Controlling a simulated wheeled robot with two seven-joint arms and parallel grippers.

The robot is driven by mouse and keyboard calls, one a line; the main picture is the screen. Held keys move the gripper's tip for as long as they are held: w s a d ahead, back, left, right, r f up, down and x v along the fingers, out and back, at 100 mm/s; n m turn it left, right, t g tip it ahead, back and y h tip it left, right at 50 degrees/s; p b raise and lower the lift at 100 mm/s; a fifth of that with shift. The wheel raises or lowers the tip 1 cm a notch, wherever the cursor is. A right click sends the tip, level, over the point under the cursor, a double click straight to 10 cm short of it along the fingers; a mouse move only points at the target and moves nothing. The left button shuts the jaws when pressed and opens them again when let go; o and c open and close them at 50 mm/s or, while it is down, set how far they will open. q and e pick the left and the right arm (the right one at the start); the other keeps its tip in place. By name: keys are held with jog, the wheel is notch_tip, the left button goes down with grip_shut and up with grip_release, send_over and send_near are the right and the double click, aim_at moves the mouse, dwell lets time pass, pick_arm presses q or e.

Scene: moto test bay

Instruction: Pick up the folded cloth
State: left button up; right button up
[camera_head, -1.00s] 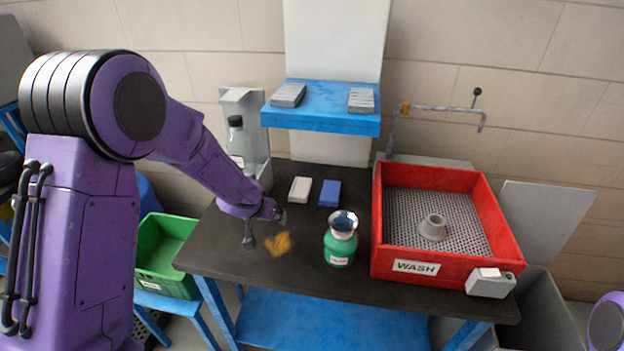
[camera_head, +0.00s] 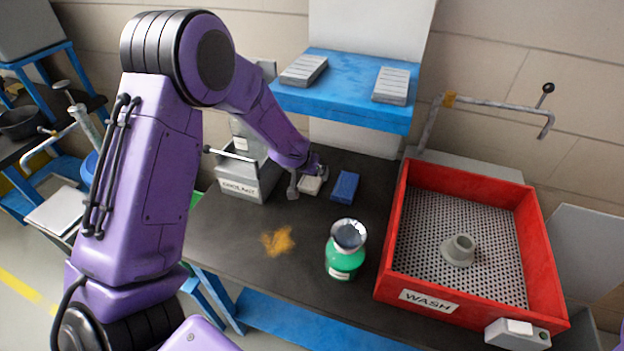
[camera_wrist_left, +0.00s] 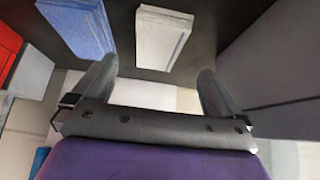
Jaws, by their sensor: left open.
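A white folded cloth (camera_head: 311,185) lies on the dark bench top, partly hidden by my left gripper (camera_head: 307,178). A blue folded cloth (camera_head: 345,187) lies just to its right. My left gripper is open, with its fingers at the white cloth in the head view. In the left wrist view the white cloth (camera_wrist_left: 163,37) shows beyond the gap between the open fingers (camera_wrist_left: 154,80), with nothing between them. The blue cloth (camera_wrist_left: 78,25) shows to the left there. My right gripper is out of view.
A red WASH tray (camera_head: 545,255) is at right. A grey coolant holder (camera_head: 240,188) stands left of the gripper. A blue shelf (camera_head: 345,85) overhangs behind.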

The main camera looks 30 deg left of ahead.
aim_at(311, 178)
pick_arm(q)
jog(key=x, duration=0.6)
jog(key=shift+w+f+b, duration=0.15)
jog(key=shift+w+b, duration=0.15)
jog(key=shift+b, duration=0.05)
jog(key=shift+s+r, duration=0.25)
jog(key=shift+s, duration=0.1)
jog(key=c, duration=0.4)
jog(key=shift+d, duration=0.1)
jog(key=c, duration=0.7)
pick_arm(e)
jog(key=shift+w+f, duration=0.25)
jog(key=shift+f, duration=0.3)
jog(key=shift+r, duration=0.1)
pick_arm(q)
jog(key=shift+r+p, duration=0.35)
notch_tip(311, 178, up, 3)
jog(key=shift+w+r+p, duration=0.1)
jog(key=shift+w+p, duration=0.05)
jog(key=shift+p, duration=1.1)
jog(key=s+d+r, duration=0.8)
jog(key=s+r, duration=0.1)
jog(key=s, duration=0.2)
jog(key=shift+s, duration=0.35)
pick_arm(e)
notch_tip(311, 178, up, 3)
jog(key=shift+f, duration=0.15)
